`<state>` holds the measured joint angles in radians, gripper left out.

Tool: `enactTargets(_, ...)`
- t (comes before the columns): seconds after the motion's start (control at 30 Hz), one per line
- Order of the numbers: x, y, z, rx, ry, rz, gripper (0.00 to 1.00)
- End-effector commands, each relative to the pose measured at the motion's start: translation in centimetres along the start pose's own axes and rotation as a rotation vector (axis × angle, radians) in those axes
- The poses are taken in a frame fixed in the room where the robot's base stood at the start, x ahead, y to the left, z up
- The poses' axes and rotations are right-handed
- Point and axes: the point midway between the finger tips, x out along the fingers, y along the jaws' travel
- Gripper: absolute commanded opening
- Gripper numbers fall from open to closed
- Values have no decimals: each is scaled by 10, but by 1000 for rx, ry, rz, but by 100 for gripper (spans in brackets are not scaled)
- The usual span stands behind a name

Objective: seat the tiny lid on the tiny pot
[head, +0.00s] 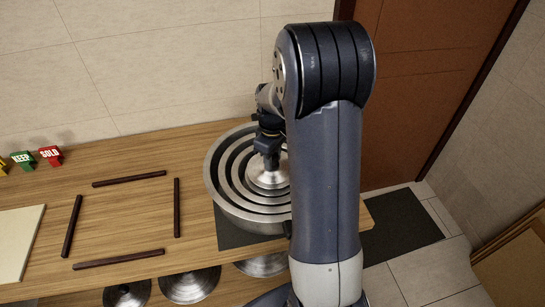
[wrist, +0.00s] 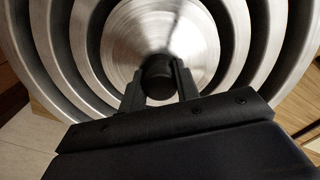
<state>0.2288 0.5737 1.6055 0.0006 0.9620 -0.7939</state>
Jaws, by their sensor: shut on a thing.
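A small shiny metal lid (head: 268,180) with a black knob (wrist: 158,76) is in the middle of a set of nested steel pots (head: 218,190). My gripper (head: 268,150) is above the lid, pointing down. In the wrist view my gripper (wrist: 158,88) is shut on the knob, with a finger on each side, and the lid (wrist: 150,35) spreads out beneath. The rings of the larger pots (wrist: 85,60) surround the lid. The tiny pot is not distinguishable; the lid covers the centre of the nest. I cannot tell whether the lid touches a rim.
The pots stand on a dark mat (head: 236,237) at the table's right end. Several dark bars (head: 177,208) outline an empty square on the wooden table (head: 125,220). A pale board (head: 18,240) and labelled blocks (head: 50,155) are at left. Other lids (head: 190,285) lie below the tabletop.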

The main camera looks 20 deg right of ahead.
Motion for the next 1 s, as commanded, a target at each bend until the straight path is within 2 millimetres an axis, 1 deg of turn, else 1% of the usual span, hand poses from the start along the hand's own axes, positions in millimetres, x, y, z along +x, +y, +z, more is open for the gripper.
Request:
enactTargets(0.37, 0, 0, 0, 0, 0, 0, 8)
enactTargets(0.73, 16, 0, 0, 0, 0, 0, 8)
enactTargets(1.0, 16, 0, 0, 0, 0, 0, 8)
